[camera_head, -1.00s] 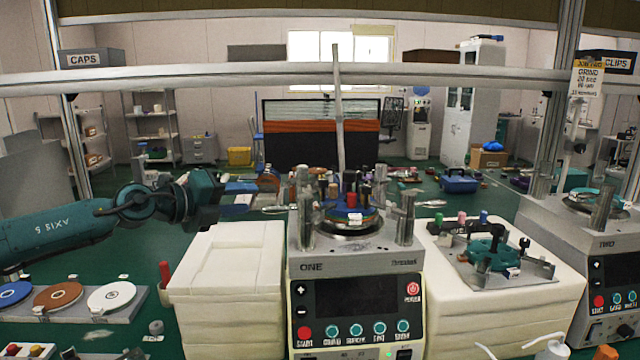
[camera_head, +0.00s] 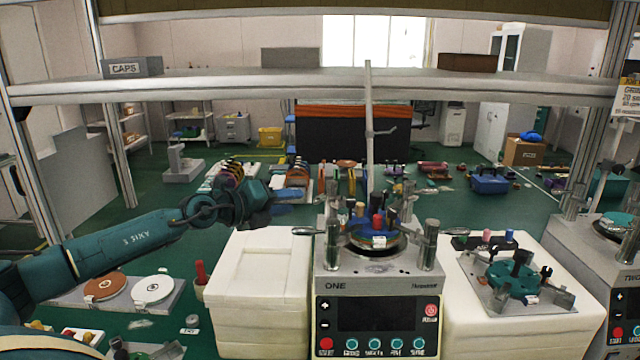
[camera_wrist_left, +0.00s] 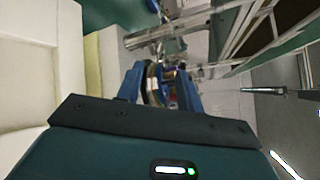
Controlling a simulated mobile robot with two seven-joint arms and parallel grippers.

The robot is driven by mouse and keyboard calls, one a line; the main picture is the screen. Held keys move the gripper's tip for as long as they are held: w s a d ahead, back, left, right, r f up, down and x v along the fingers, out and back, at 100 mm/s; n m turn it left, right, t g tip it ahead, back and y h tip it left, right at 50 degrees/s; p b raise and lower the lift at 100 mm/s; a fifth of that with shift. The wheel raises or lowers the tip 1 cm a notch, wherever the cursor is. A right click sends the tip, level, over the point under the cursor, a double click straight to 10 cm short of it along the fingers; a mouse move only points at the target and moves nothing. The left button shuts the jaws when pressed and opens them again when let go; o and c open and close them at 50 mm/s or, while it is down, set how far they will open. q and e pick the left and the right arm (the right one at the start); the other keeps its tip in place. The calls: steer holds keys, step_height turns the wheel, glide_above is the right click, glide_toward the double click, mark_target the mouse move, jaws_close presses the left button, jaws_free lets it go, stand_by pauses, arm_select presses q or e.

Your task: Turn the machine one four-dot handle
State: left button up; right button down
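Machine ONE (camera_head: 343,287) is a grey unit with a dark screen and a row of buttons, standing in the middle of the head view. Silver lever handles stick out from its posts, one on the left (camera_head: 305,231) and one on the right (camera_head: 452,232). Dot marks on them are too small to read. My left gripper (camera_head: 296,195) is just behind and above the left handle in the picture. In the left wrist view its two blue fingers (camera_wrist_left: 160,88) stand apart, with part of the cluttered machine top seen beyond them. My right gripper is not in view.
A white block stack (camera_head: 262,290) stands left of the machine, and another (camera_head: 505,320) on the right bears a metal tray (camera_head: 490,290). A thin upright pole (camera_head: 369,130) rises behind the machine. A rail (camera_head: 230,90) crosses above.

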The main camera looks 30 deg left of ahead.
mark_target(320, 196)
arm_select(q)
steer(key=x, duration=0.8)
steer(key=shift+w+d+f+b, duration=0.1)
steer(key=shift+f+b, duration=0.15)
steer(key=shift+b, duration=0.15)
steer(key=shift+w+d, duration=0.1)
steer(key=shift+w, duration=0.2)
steer(key=shift+w+d, duration=0.15)
steer(key=shift+w, duration=0.2)
jaws_close()
